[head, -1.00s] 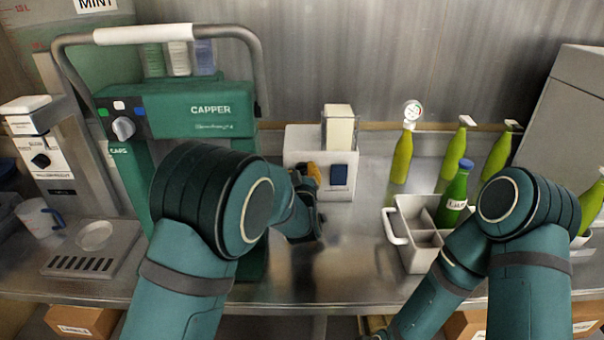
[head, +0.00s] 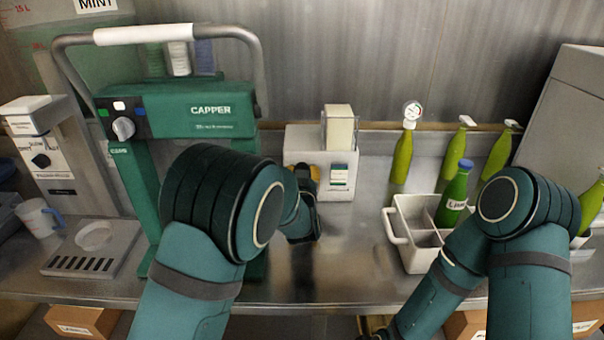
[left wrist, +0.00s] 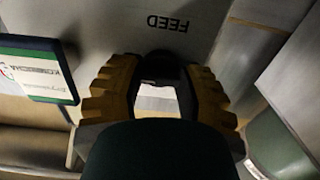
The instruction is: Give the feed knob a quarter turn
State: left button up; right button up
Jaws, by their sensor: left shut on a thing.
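The white feed box (head: 306,139) stands against the back wall, right of the green capper. In the left wrist view its face with the word FEED (left wrist: 168,24) shows upside down. My left gripper (left wrist: 160,80) has its yellow, ridged fingers on either side of the dark feed knob (left wrist: 160,67), shut on it. In the head view my left gripper (head: 309,178) is at the front left of the box, and the knob is hidden behind it. A small white and green panel (head: 339,175) is on the box's front. My right gripper is at the bottom edge, mostly hidden.
The green capper (head: 205,108) stands close by my left arm. A white divided crate (head: 413,228) holds a green bottle (head: 454,196) with a blue cap. Several yellow-green bottles stand behind it. The steel counter between box and crate is clear.

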pick_arm(q)
grip_shut()
jog(key=o, duration=1.2)
grip_release()
jog(key=s, duration=1.2)
